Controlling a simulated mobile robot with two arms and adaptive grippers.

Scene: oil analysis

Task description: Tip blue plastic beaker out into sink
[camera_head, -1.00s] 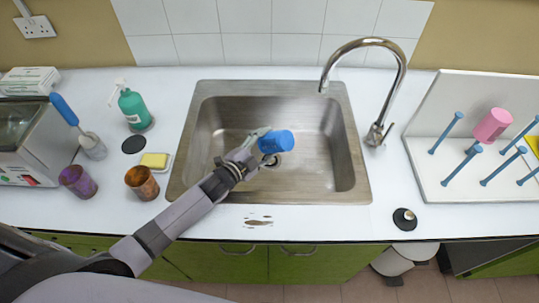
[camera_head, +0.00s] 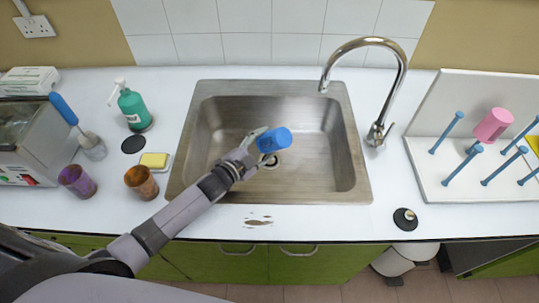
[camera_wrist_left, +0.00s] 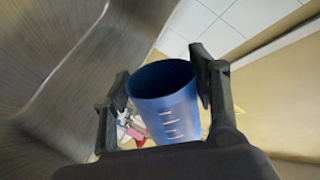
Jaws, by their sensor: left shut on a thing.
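The blue plastic beaker (camera_head: 275,140) is over the sink basin (camera_head: 215,120), right of its middle. It is tilted in the head view, and I cannot tell there which way its mouth points. My left gripper (camera_head: 260,140) comes in from the left and is shut on the beaker. In the left wrist view, the beaker (camera_wrist_left: 168,105) sits between the two dark fingers of the gripper (camera_wrist_left: 160,88). Its open rim and white scale marks show, with a dark blue inside. I cannot see liquid. My right gripper is not in view.
The chrome tap (camera_head: 378,95) arches over the sink's right rear. A purple cup (camera_head: 78,181), a brown cup (camera_head: 142,182), a yellow sponge (camera_head: 154,160) and a green bottle (camera_head: 134,108) stand left. A peg rack (camera_head: 438,185) with a pink beaker (camera_head: 493,125) stands right.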

